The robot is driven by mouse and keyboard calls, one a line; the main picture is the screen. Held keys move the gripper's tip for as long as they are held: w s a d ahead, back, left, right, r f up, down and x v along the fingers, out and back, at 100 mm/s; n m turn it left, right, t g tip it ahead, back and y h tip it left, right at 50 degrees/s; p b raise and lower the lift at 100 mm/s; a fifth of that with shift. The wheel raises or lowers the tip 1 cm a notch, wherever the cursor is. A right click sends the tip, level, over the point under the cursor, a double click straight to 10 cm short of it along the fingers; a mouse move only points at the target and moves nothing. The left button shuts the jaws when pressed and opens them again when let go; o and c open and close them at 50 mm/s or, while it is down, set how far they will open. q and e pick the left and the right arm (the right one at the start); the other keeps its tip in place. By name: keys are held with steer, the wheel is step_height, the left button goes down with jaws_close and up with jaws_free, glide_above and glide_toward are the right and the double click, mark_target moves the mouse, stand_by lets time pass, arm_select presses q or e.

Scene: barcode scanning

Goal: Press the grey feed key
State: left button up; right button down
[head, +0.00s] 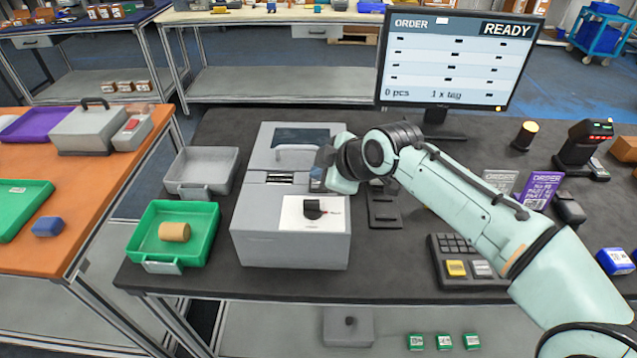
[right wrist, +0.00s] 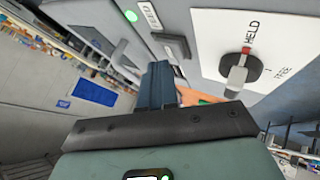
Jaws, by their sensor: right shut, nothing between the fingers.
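A grey printer-like machine (head: 292,225) stands on the dark table in the head view. Its white panel (head: 315,213) has a black knob (head: 312,209); in the right wrist view the knob (right wrist: 238,75) points toward the word HELD. A label (right wrist: 148,16) that seems to read FEED is at the top of that view, near a small green light (right wrist: 131,15). A dark grey key-like piece (right wrist: 172,45) lies below the label. My right gripper (head: 322,179) is shut and empty at the machine's upper right; its fingers also show in the wrist view (right wrist: 160,78). Contact cannot be told.
A green tray (head: 146,216) with a tan roll (head: 174,232) and a grey tray (head: 183,160) stand left of the machine. A keypad (head: 450,245) with yellow and grey keys lies to the right. A monitor (head: 455,60) reading READY stands behind.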

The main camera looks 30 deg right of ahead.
steer(key=shift+f+b, duration=0.4)
steer(key=shift+f, duration=0.2)
stand_by(0.6)
steer(key=shift+r, duration=0.1)
steer(key=shift+r+p, duration=0.75)
steer(key=shift+r, duration=0.1)
step_height(320, 180, up, 5)
steer(key=p, duration=0.4)
stand_by(0.9)
